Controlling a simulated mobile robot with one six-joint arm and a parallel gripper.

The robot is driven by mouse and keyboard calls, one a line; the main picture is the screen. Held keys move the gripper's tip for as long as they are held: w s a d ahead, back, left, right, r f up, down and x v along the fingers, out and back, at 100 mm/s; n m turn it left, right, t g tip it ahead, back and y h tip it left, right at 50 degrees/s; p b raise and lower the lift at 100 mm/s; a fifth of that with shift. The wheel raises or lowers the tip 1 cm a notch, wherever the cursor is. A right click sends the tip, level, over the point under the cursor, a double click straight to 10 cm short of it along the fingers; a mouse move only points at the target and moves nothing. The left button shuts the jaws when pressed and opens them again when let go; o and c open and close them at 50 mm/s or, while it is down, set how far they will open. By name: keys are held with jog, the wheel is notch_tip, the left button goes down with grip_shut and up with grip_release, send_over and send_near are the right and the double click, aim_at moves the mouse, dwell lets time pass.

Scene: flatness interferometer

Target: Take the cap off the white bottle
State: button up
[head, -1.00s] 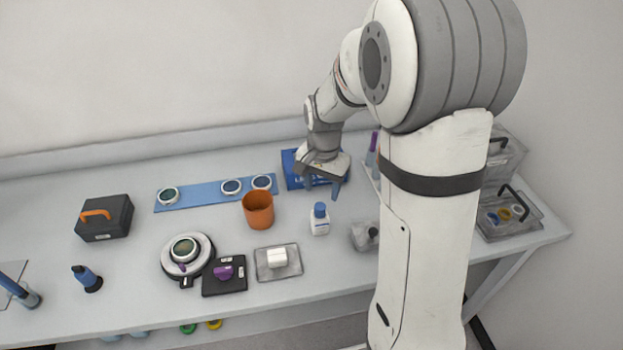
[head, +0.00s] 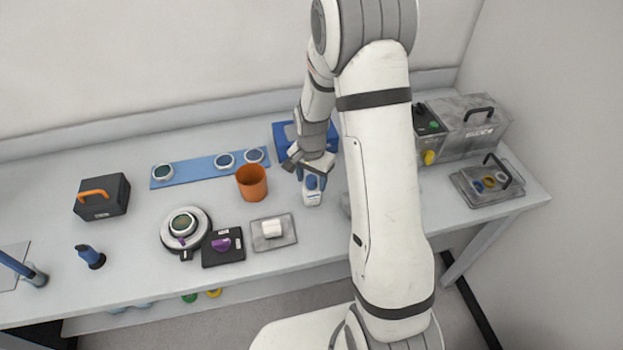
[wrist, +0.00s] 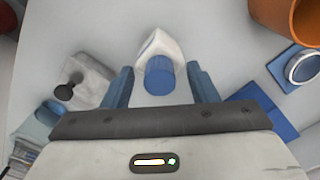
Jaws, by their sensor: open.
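The white bottle (head: 311,197) stands upright on the table with its blue cap (head: 311,181) on. In the wrist view the bottle (wrist: 160,45) shows behind the blue cap (wrist: 160,76), which lies between my two blue fingers. My gripper (head: 311,176) is open, with a finger on either side of the cap and a gap to each. In the wrist view my gripper (wrist: 161,84) also shows apart from the cap. The lower part of the bottle is partly hidden by the cap in that view.
An orange cup (head: 251,183) stands left of the bottle. A blue box (head: 284,140) is behind my gripper. A grey block with a black knob (wrist: 85,82) is close by.

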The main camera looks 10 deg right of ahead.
jog(key=c, duration=1)
jog(key=shift+r, duration=0.1)
